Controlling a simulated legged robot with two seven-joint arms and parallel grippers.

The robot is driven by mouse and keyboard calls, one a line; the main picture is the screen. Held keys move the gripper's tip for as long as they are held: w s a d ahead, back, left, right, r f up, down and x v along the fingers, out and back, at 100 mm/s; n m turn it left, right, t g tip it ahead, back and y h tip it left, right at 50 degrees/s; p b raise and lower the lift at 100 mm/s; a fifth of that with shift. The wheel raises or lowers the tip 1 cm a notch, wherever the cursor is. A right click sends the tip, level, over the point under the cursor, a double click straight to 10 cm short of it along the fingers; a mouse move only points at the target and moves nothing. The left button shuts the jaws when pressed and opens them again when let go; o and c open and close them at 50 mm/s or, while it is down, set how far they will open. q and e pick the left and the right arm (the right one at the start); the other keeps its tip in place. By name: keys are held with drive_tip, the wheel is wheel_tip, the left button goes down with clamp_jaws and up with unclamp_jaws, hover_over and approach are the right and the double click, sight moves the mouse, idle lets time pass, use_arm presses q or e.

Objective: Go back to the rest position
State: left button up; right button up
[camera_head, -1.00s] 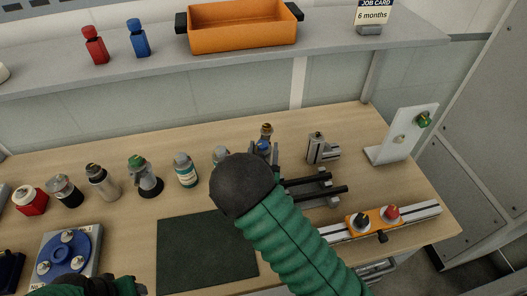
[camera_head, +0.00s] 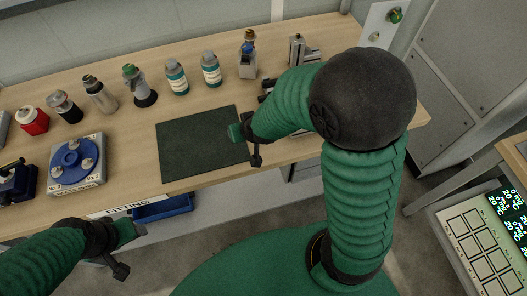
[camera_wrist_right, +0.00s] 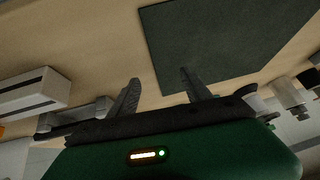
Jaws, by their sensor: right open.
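My right gripper (camera_wrist_right: 158,76) is open in the right wrist view, with nothing between its two dark fingers. In the head view my right arm is bent, and the right gripper (camera_head: 250,145) is over the right edge of the dark green mat (camera_head: 200,158). My left gripper (camera_head: 122,250) is at the lower left, in front of the bench's front edge. Its fingers are not clear enough to tell open from shut, and I see nothing held there.
Several bottles, including a teal-labelled one (camera_head: 177,78), line the back of the wooden bench. A blue round fixture (camera_head: 75,158) sits left of the mat. A blue bin (camera_head: 163,208) is below the bench edge. A keypad panel (camera_head: 478,235) stands at the lower right.

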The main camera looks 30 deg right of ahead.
use_arm(q)
drive_tip(key=shift+s+a+r+p, duration=0.15)
drive_tip(key=shift+a+r+p, duration=0.4)
drive_tip(key=shift+a+p, duration=0.15)
use_arm(e)
drive_tip(key=s+a+r+n+g, duration=0.1)
drive_tip(key=s+g, duration=0.3)
drive_tip(key=s, duration=0.9)
drive_tip(key=shift+s+a+r+n, duration=0.25)
drive_tip(key=shift+a+r+n, duration=0.15)
drive_tip(key=shift+n, duration=0.3)
use_arm(q)
drive_tip(key=shift+d+r, duration=0.1)
drive_tip(key=shift+d, duration=0.2)
use_arm(e)
drive_tip(key=shift+d, duration=0.35)
